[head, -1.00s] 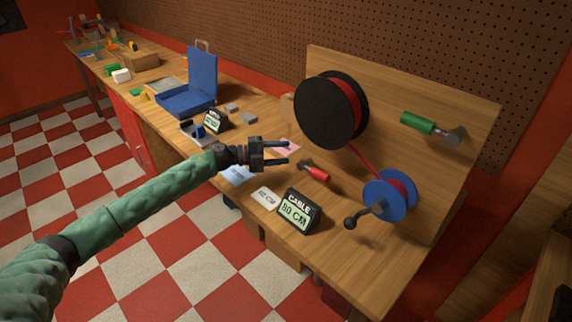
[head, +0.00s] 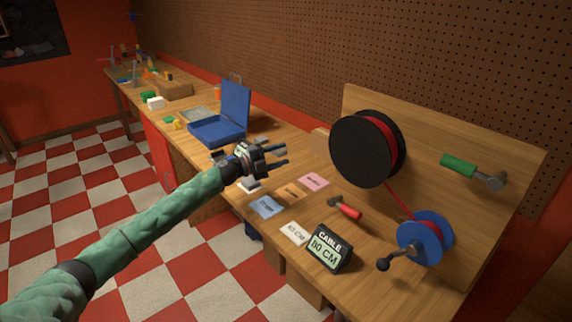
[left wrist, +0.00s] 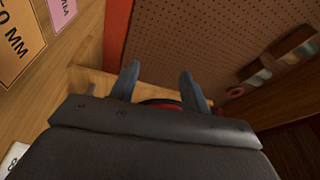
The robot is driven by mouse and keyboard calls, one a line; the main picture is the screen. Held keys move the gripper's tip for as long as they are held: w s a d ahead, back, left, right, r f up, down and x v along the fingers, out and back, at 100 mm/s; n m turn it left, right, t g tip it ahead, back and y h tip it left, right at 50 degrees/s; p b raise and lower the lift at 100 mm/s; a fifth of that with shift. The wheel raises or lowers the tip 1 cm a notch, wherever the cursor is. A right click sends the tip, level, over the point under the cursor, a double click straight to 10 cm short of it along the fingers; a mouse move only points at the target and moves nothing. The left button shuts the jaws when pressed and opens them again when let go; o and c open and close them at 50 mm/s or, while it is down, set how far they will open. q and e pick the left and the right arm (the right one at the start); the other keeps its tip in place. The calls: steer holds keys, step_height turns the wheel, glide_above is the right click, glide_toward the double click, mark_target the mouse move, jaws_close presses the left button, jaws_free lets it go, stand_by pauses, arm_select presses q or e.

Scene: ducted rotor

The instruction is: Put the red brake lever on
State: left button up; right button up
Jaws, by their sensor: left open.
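The red brake lever (head: 347,210), with a red grip and a dark metal end, lies on the bench top in front of the wooden cable board (head: 475,190). The board carries a large black spool of red cable (head: 362,150), a blue crank reel (head: 425,237) and a green-handled lever (head: 459,166). My left gripper (head: 284,155) is open and empty above the bench, up and left of the red lever and apart from it. In the left wrist view its two fingers (left wrist: 160,86) are spread, with part of the spool showing between them. My right gripper is not in view.
An open blue case (head: 218,132) stands farther left.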

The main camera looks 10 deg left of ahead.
arm_select(q)
steer(key=shift+w+a+r+n+t+y, duration=0.15)
steer(key=shift+w+a+t, duration=0.05)
steer(key=shift+a, duration=0.25)
steer(key=shift+w+a+r+n+t+y, duration=0.1)
steer(key=shift+w+a+r+t, duration=0.1)
steer(key=shift+a, duration=0.2)
steer(key=shift+w+a+r+n+t+y, duration=0.15)
steer(key=shift+a+t, duration=0.05)
steer(key=shift+a, duration=0.25)
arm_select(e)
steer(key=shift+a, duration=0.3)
